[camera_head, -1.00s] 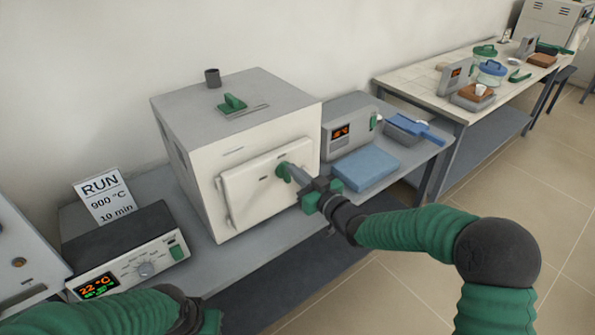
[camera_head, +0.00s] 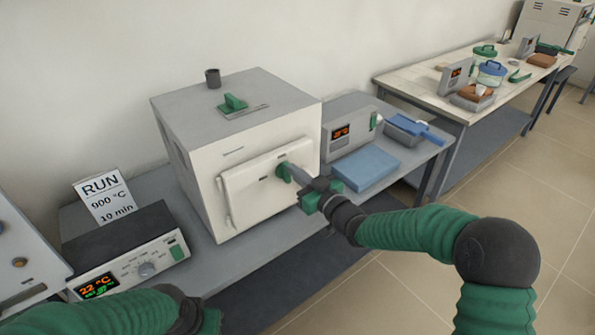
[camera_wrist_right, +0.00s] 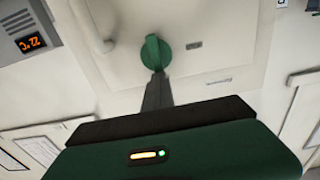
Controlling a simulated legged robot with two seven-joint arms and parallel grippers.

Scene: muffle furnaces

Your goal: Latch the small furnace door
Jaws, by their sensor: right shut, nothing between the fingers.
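The small furnace (camera_head: 192,150) is a cream box with a grey top. Its front door (camera_head: 250,194) lies against the furnace front and looks shut. A green latch knob (camera_head: 283,172) sits near the door's upper right; in the right wrist view the green latch knob (camera_wrist_right: 152,53) stands nearly upright. My right gripper (camera_head: 292,173) is shut, its fingertips at the knob; in the wrist view the fingers (camera_wrist_right: 157,80) meet the knob's lower end. I cannot tell whether they press on it.
A blue pad (camera_head: 365,169) lies on the bench right of the furnace, before a grey controller (camera_head: 350,130). A controller reading 22 °C (camera_head: 125,248) and a RUN card (camera_head: 103,198) stand left. A second table (camera_head: 420,80) is behind right.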

